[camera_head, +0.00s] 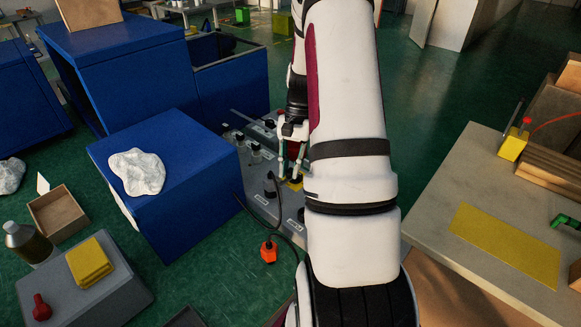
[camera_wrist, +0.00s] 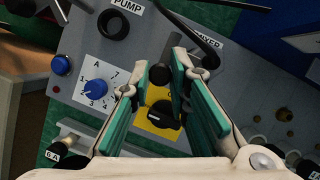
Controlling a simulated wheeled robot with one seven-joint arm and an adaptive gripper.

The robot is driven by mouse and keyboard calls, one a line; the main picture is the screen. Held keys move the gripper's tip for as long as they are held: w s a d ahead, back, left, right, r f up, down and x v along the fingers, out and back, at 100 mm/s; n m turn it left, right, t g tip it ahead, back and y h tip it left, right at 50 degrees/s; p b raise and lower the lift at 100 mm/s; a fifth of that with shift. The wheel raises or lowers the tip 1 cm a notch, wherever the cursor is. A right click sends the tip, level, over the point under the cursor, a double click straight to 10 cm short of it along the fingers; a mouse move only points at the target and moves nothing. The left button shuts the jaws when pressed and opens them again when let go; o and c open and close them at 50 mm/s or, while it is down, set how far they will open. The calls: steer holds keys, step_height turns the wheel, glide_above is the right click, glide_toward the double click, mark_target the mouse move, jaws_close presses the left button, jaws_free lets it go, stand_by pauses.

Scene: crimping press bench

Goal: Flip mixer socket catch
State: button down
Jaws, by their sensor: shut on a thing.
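The grey bench panel (camera_head: 265,212) carries knobs, sockets and printed labels. My gripper (camera_head: 290,176) reaches down to it beside a small yellow plate. In the wrist view its green-padded fingers (camera_wrist: 160,72) are closed on a small dark part (camera_wrist: 160,74) between their tips. The fingers hide part of it, and its exact shape is unclear. A black turning knob (camera_wrist: 162,114) sits on the yellow plate (camera_wrist: 154,126) between the pads as seen here. A label that seems to read MIXER (camera_wrist: 300,45) is at the upper right, partly cut off by a dark lever or cable (camera_wrist: 186,26).
A blue dial (camera_wrist: 95,87) marked A, a blue button (camera_wrist: 61,65) and a black PUMP socket (camera_wrist: 113,24) lie left of the fingers. A black cable with an orange plug (camera_head: 268,252) hangs at the panel's front. A blue box (camera_head: 190,190) stands left; a worktable (camera_head: 450,190) stands right.

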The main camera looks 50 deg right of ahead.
steer(key=c, duration=1.5)
jaws_free()
steer(key=v, duration=1.2)
steer(key=shift+a+r, duration=0.1)
steer(key=s+a+r+n+t+h, duration=0.1)
steer(key=a+r+n+h, duration=0.15)
steer(key=a+r, duration=0.55)
steer(key=a+r+n+t+h, duration=0.1)
steer(key=a+r+n, duration=0.3)
steer(key=a, duration=0.7)
steer(key=s+a+n+t, duration=0.1)
steer(key=s+a+n, duration=0.1)
steer(key=s+a, duration=0.2)
steer(key=s+a+n+t, duration=0.1)
steer(key=s+a+n, duration=0.2)
steer(key=s+a, duration=0.1)
steer(key=s+a+n+t+h, duration=0.1)
steer(key=s+a+n+t, duration=0.1)
steer(key=s+a, duration=0.2)
steer(key=shift+s+a+r+n, duration=0.1)
steer(key=shift+s+a+n, duration=0.1)
steer(key=shift+a, duration=0.25)
steer(key=shift+s+a+r+n, duration=0.1)
steer(key=shift+s+a+r, duration=0.05)
steer(key=shift+a, duration=0.3)
